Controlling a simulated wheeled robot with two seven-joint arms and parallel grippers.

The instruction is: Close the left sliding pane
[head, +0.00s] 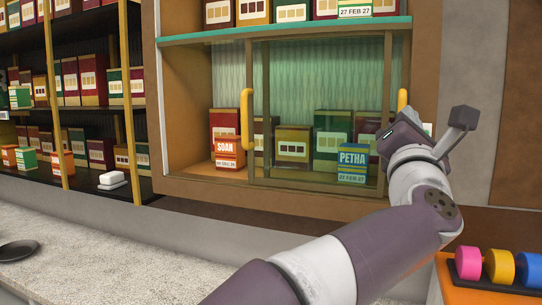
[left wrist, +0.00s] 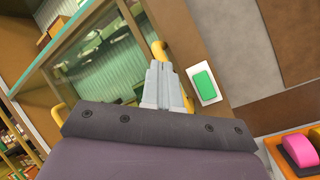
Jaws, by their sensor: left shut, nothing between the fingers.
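The glass-fronted cabinet has a left sliding pane, whose yellow handle (head: 247,120) stands near the middle of the front. The left part of the opening looks uncovered. A second yellow handle (head: 402,100) is at the right edge; it also shows in the left wrist view (left wrist: 159,52). My left gripper (left wrist: 162,70) is shut and empty, its fingertips close to this right handle; I cannot tell whether they touch. In the head view, my left wrist is in front of the cabinet's right edge and the fingers are mostly hidden. My right gripper is not in view.
Boxes labelled SOAN (head: 228,150) and PETHA (head: 353,163) stand inside the cabinet. A green panel on a white plate (left wrist: 203,82) is on the wall. Shelves of boxes stand left, a dark plate (head: 18,250) lies on the counter, and coloured rolls (head: 499,266) sit lower right.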

